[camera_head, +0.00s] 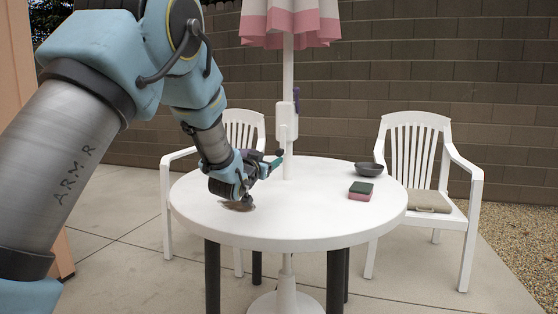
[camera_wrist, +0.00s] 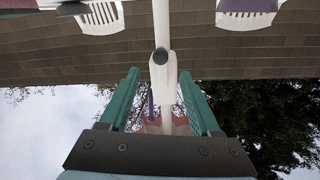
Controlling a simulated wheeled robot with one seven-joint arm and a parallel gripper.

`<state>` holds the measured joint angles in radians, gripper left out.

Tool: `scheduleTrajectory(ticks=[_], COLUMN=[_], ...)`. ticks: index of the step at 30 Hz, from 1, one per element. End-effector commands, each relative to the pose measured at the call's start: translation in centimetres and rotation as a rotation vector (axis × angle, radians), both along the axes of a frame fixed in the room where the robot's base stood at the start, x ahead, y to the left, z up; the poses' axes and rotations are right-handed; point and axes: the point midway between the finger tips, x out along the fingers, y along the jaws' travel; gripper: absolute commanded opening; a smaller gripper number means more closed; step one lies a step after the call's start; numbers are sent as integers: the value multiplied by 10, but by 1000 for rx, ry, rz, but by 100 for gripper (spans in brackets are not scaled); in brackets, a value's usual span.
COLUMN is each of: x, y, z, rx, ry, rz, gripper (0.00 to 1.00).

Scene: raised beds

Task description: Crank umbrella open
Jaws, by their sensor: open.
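The umbrella (camera_head: 289,20) has a pink and white canopy that hangs down in folds around its white pole (camera_head: 288,70). A white crank housing (camera_head: 285,122) sits on the pole above the table, with a purple part (camera_head: 296,98) at its upper right, likely the handle. My gripper (camera_head: 273,163) is low over the table, left of the pole and below the housing. In the wrist view, which looks upside down, my gripper (camera_wrist: 162,95) has its green fingers apart. The housing (camera_wrist: 163,75) with a dark round knob (camera_wrist: 160,56) appears between them, with no visible contact.
The round white table (camera_head: 300,230) surrounds the pole. A dark bowl (camera_head: 369,169) and a green and pink sponge (camera_head: 361,190) lie on its right side. White chairs stand behind left (camera_head: 243,125) and right (camera_head: 410,140). A brown item (camera_head: 240,205) lies beneath my wrist.

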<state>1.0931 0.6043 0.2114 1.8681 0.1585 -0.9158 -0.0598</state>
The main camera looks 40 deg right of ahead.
Motion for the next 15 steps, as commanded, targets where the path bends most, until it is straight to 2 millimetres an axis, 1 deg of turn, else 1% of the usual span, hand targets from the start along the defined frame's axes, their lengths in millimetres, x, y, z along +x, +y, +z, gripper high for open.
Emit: scheduleTrajectory(ticks=[9, 15], x=[29, 43], y=[-50, -73], z=[0, 0], rx=[1, 2], ry=[0, 1], rz=[0, 1], gripper=[64, 64])
